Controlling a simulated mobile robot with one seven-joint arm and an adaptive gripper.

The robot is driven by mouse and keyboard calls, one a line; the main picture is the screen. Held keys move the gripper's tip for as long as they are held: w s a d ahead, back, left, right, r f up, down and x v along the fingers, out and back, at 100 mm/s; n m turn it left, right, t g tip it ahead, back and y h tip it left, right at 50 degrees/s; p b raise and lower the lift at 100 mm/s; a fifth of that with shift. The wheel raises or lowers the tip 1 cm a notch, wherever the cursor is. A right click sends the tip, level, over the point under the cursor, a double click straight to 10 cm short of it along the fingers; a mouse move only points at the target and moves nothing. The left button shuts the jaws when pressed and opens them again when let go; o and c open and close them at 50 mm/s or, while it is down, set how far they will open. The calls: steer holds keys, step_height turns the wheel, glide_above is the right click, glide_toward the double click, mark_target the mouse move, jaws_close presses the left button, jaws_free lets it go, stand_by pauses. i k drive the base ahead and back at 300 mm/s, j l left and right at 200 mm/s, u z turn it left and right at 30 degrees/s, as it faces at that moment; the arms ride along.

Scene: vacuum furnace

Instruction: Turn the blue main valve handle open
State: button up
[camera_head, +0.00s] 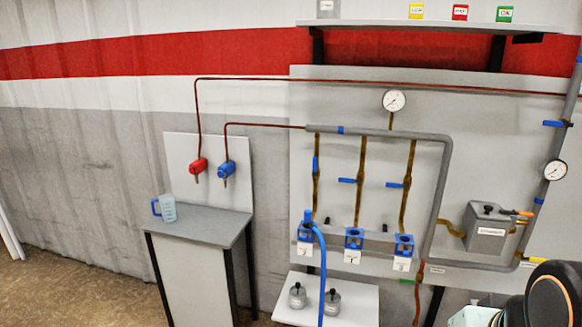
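Several blue valve handles show on the grey wall panel, and I cannot tell for sure which is the main one. One blue handle (555,123) sticks out sideways from the thick grey pipe (566,122) at the far right. On the brown branch pipes, one blue handle (316,163) lies along its pipe, while the middle one (347,180) and the right one (394,184) stand across theirs. Blue pieces also sit on the grey pipe at the top left (340,130) and lower right (538,201). My gripper is not in view.
A small table (200,222) with a blue-handled jug (165,208) stands left. A low white shelf (355,305) and hanging blue hose (322,275) are at centre. A grey pump box (490,228) sits right. Dark rounded parts, apparently mine, fill the lower right corner.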

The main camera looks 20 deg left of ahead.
mark_target(561, 125)
steer(key=i+l+z, duration=0.15)
steer(key=l, duration=0.3)
steer(key=i+l+z, duration=0.15)
steer(key=i+l, duration=0.2)
steer(key=i+l+z, duration=0.2)
steer(key=l, duration=0.3)
steer(key=i, duration=0.1)
